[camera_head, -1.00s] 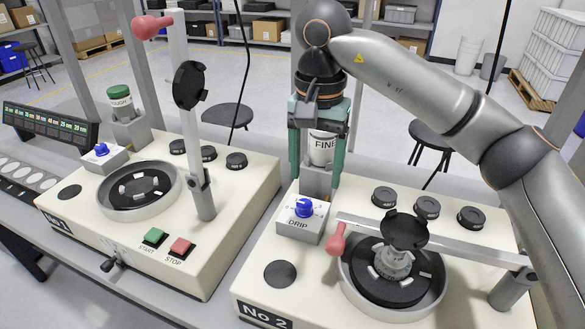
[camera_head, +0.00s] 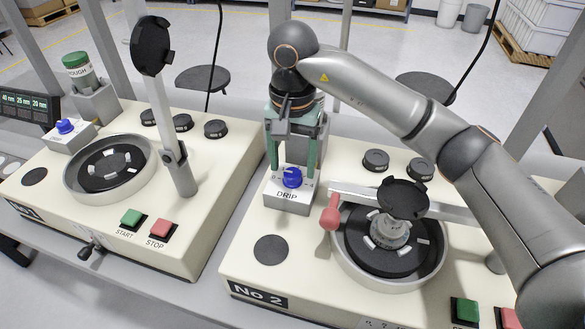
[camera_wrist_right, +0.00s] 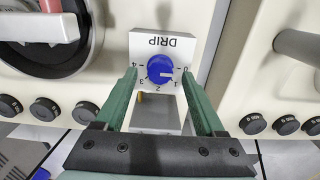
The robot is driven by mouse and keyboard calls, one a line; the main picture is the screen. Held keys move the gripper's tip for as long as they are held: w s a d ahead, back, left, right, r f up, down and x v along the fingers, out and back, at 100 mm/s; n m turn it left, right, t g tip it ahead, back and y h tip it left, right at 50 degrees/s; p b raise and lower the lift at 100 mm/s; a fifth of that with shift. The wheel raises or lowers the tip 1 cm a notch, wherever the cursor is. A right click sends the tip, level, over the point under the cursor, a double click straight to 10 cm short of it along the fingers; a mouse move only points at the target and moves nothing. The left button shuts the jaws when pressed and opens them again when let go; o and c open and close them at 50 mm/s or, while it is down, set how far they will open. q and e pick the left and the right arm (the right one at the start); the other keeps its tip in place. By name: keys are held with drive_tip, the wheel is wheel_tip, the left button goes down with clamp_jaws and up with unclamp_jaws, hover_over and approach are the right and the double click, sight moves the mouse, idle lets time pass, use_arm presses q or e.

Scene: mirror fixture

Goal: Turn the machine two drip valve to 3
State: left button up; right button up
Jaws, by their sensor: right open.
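The machine two drip valve is a blue knob (camera_head: 292,178) on a light box marked DRIP (camera_head: 287,198), at the back left of the No 2 machine. In the right wrist view the knob (camera_wrist_right: 160,69) sits on a dial marked 0 to 4. Its white pointer line faces right, near 0 and 1; the exact mark is hard to tell. My right gripper (camera_head: 293,168) points down, open, with its green fingers on either side of the knob. In the wrist view the fingertips (camera_wrist_right: 159,75) flank the knob with gaps. My left gripper is out of view.
The red-handled arm (camera_head: 331,212) and polishing bowl (camera_head: 388,278) of machine No 2 lie right of the valve. Black dials (camera_head: 376,160) stand behind. Machine No 1 (camera_head: 200,255) is at left, with its own blue knob (camera_head: 65,126) and upright arm.

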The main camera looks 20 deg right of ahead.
drive_tip(key=shift+f, duration=0.95)
drive_tip(key=shift+c, duration=0.2)
clamp_jaws()
